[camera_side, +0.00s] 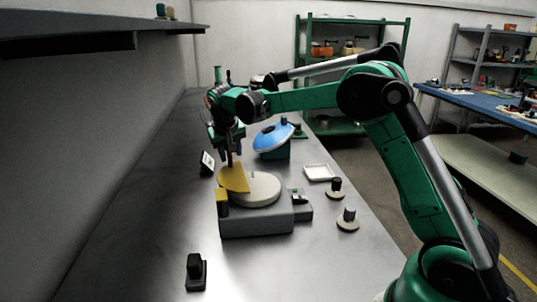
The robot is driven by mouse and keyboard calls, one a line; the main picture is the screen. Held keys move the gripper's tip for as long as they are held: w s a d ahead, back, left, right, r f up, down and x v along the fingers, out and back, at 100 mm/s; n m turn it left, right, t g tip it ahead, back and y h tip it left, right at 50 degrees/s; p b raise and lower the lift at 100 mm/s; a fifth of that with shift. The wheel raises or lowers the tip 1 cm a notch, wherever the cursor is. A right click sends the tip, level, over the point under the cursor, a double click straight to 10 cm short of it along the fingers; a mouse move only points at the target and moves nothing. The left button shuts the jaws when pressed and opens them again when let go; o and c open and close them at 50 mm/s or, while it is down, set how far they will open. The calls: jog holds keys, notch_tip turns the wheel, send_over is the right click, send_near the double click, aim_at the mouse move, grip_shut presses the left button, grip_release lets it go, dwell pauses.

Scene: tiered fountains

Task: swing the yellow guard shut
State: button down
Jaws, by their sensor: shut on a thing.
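The yellow guard (234,179) is an upright wedge-shaped plate at the left rear of a grey machine (257,221). The machine has a pale round disc (257,192) on top, which stays largely uncovered. A yellow block (222,202) sits at the machine's left front corner, close to the guard. My gripper (231,162) points down from above and is shut on the upper edge of the yellow guard. The exact contact of the fingertips is small and partly hidden.
A blue tilted disc on a green base (272,138) stands behind the machine. A white tray (319,172) and two round knobbed pieces (348,219) (336,188) lie to the right. A black piece (195,272) stands at the front left.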

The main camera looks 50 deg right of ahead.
jog(key=shift+s+d+m, duration=0.45)
jog(key=shift+s+m, duration=0.2)
jog(key=shift+m, duration=0.05)
jog(key=shift+s, duration=0.1)
jog(key=shift+c, duration=2.3)
grip_release()
jog(key=shift+r, duration=0.1)
jog(key=shift+v, duration=2.7)
jog(key=shift+a, duration=0.1)
